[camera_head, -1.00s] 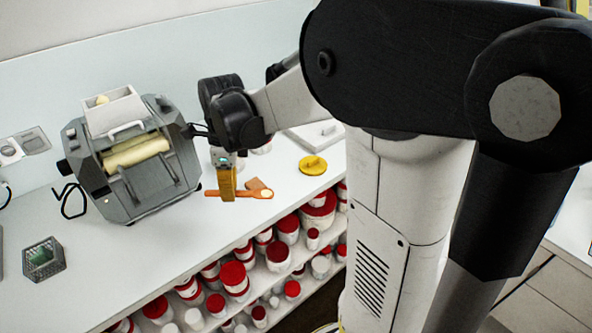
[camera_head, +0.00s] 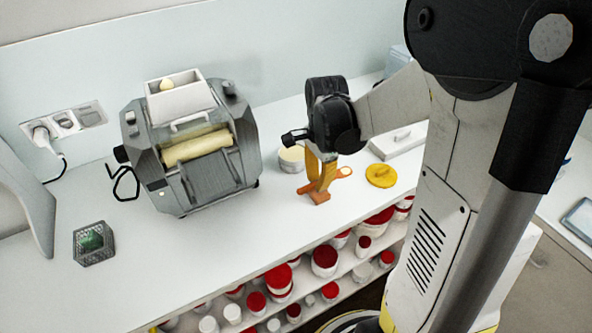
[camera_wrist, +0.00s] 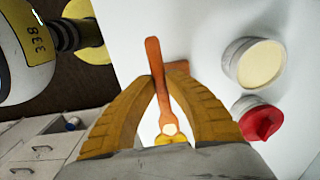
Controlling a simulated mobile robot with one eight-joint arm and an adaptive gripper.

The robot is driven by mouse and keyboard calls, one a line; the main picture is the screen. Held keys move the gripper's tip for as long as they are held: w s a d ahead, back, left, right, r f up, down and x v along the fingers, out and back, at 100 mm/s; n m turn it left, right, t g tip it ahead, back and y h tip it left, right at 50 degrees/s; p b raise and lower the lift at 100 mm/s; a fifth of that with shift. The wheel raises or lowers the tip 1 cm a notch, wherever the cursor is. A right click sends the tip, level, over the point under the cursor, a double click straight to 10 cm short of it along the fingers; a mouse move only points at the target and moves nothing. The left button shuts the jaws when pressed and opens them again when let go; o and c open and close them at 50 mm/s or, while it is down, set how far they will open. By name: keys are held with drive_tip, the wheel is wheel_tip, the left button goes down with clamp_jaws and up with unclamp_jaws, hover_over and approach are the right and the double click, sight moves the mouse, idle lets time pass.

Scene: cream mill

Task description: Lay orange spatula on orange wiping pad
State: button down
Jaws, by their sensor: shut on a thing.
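The orange spatula (camera_wrist: 162,85) is held between the two yellow fingers of my gripper (camera_head: 321,182), over the white counter. In the wrist view its handle reaches past the fingertips and its pale round end lies back between the fingers. In the head view that round end (camera_head: 345,171) shows to the right of the fingers. The brownish-orange wiping pad (camera_wrist: 178,67) shows beside and partly behind the handle in the wrist view. In the head view it (camera_head: 306,188) is mostly hidden near the fingertips. I cannot tell whether spatula and pad touch.
A grey mill (camera_head: 188,150) stands left of my gripper. A cream jar (camera_head: 292,159) is behind it, and a yellow lid (camera_head: 381,175) lies to the right. A red-lidded jar (camera_wrist: 260,122) shows in the wrist view. The front counter (camera_head: 200,245) is clear; red-lidded jars fill shelves below.

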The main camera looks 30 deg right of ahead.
drive_tip(key=shift+w+a+f, duration=0.15)
drive_tip(key=shift+w+f, duration=0.25)
drive_tip(key=shift+w, duration=0.2)
drive_tip(key=shift+w+a+f, duration=0.1)
drive_tip(key=shift+w+f, duration=0.3)
drive_tip(key=shift+w, duration=0.15)
wheel_tip(320, 180, down, 4)
drive_tip(key=shift+r+b, duration=0.1)
drive_tip(key=shift+b, duration=1)
drive_tip(key=c, duration=1.4)
unclamp_jaws()
drive_tip(key=shift+c, duration=0.2)
